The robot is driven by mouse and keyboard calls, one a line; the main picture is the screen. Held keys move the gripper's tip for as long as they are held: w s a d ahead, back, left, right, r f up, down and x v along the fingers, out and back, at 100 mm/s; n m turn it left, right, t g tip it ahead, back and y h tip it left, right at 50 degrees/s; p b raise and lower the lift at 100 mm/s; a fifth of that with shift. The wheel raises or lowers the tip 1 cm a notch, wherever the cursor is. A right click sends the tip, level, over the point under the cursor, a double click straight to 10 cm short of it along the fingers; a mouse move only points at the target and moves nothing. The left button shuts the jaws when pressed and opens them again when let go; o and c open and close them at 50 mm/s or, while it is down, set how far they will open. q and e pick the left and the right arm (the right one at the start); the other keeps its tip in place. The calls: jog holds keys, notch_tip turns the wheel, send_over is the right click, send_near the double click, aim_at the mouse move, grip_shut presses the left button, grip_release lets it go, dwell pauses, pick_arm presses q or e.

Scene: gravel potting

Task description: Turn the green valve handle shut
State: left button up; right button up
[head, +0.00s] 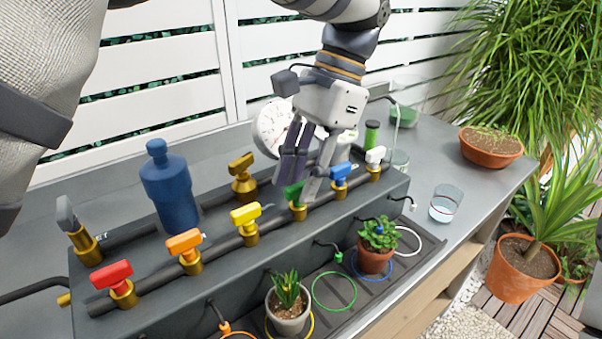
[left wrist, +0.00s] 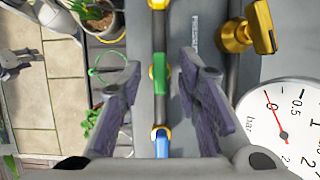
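The green valve handle (head: 292,193) sits on a brass valve on the dark pipe, between the yellow handle (head: 245,215) and the blue handle (head: 340,172). In the left wrist view the green handle (left wrist: 160,73) lies in line with the pipe. My left gripper (head: 300,178) points down over it, one finger on each side. The left wrist view shows the fingers open, with gaps between them and the handle. A finger partly hides the handle in the head view. My right gripper is not in view.
Orange (head: 184,243), red (head: 111,275) and white (head: 375,155) handles stand on the same pipe. A brass valve (head: 243,180), a blue bottle-shaped body (head: 170,187) and a pressure gauge (head: 272,128) stand behind. Potted plants (head: 376,246) stand in front; a glass (head: 446,203) is at right.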

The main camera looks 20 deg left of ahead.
pick_arm(q)
jog(key=v, duration=0.7)
jog(key=shift+r, duration=0.25)
